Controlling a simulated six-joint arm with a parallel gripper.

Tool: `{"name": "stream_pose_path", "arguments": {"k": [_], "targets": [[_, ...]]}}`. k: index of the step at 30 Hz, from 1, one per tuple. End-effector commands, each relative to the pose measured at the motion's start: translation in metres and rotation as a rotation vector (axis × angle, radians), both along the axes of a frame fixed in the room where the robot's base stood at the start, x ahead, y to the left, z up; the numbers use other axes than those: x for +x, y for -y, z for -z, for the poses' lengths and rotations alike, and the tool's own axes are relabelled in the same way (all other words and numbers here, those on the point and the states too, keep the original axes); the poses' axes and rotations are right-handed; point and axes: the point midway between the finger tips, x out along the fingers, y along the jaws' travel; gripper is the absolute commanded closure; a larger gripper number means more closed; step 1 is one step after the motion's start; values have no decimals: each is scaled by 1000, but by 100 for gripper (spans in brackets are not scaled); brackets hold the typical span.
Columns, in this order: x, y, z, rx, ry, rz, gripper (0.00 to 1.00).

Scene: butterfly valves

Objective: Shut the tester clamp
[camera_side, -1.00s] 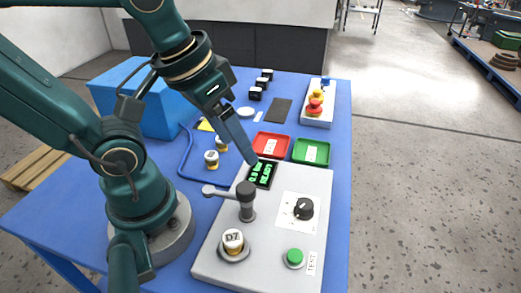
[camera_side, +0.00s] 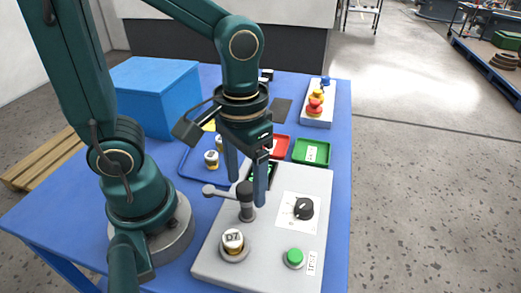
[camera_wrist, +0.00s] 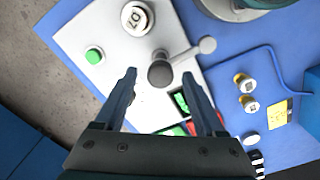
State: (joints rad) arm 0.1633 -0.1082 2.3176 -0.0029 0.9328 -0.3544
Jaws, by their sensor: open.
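The tester (camera_side: 278,225) is a light grey panel on the blue table. Its clamp (camera_side: 246,203) is a dark grey post with a lever ending in a grey ball, which points left in the side view. The valve marked D7 (camera_side: 233,240) sits upright in the round seat in front of the post, and the lever is not over it. My gripper (camera_side: 247,192) points down at the clamp, open and empty. In the wrist view the clamp post (camera_wrist: 160,72) shows between the fingertips (camera_wrist: 159,74), with the lever running to the upper right. I cannot tell whether the fingers touch it.
The panel also carries a black knob (camera_side: 303,208), a green button (camera_side: 294,258) and a display mostly hidden by my gripper. Behind it are a red tray (camera_side: 281,147) and a green tray (camera_side: 311,152). Other valves (camera_side: 211,160) and a blue box (camera_side: 157,98) stand to the left.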

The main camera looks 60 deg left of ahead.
Motion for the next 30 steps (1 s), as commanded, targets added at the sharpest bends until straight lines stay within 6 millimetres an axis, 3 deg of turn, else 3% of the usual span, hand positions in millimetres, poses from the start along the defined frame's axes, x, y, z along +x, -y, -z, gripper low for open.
{"name": "stream_pose_path", "arguments": {"k": [10,15,16,30], "targets": [[0,0,4,-1,1,0,28],[0,0,4,-1,1,0,93],[0,0,4,-1,1,0,100],[0,0,4,-3,2,-1,100]]}}
